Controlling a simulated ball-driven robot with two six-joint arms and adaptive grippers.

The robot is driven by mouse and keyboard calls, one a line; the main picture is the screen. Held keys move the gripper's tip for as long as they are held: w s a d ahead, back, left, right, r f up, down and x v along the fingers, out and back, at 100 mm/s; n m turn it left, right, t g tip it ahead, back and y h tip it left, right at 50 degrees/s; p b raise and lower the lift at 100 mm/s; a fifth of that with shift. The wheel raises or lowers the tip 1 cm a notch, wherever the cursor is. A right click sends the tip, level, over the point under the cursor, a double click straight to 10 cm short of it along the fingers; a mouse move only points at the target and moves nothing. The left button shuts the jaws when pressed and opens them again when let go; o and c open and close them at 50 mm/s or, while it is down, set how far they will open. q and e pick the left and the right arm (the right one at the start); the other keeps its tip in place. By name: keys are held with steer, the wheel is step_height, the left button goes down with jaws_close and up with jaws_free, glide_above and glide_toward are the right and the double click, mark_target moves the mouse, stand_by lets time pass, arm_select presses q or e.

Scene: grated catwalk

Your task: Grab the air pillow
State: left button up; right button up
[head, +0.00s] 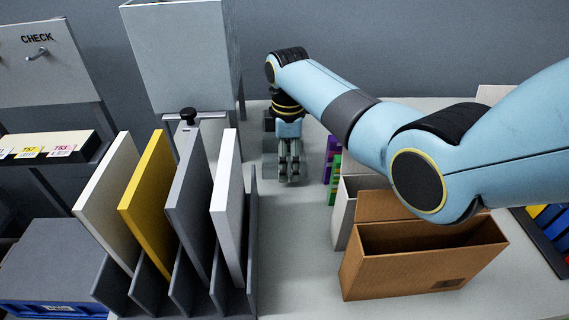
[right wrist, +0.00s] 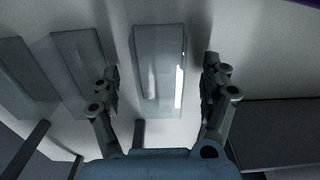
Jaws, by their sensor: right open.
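In the right wrist view a clear, glossy air pillow (right wrist: 158,60) lies on the pale surface, between and beyond the two fingers of my right gripper (right wrist: 161,78). A gap shows on each side of it. The fingers are spread apart and empty. Two more see-through pillow-like pieces, one nearer (right wrist: 82,65) and one at the picture's left edge (right wrist: 20,80), lie beside it. In the head view my right gripper (head: 289,178) points down over the grey counter at the back, and the pillow under it is mostly hidden. My left gripper is in neither view.
A rack with upright panels (head: 148,205) stands left of the gripper. An open brown carton (head: 400,270) and a white box (head: 343,215) stand to the right, with purple and green pieces (head: 332,165) behind. A tall grey cabinet (head: 180,55) stands at back left. The counter between is clear.

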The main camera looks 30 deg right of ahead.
steer(key=shift+f, duration=0.1)
steer(key=shift+c, duration=0.4)
steer(key=c, duration=0.8)
steer(key=shift+o, duration=0.2)
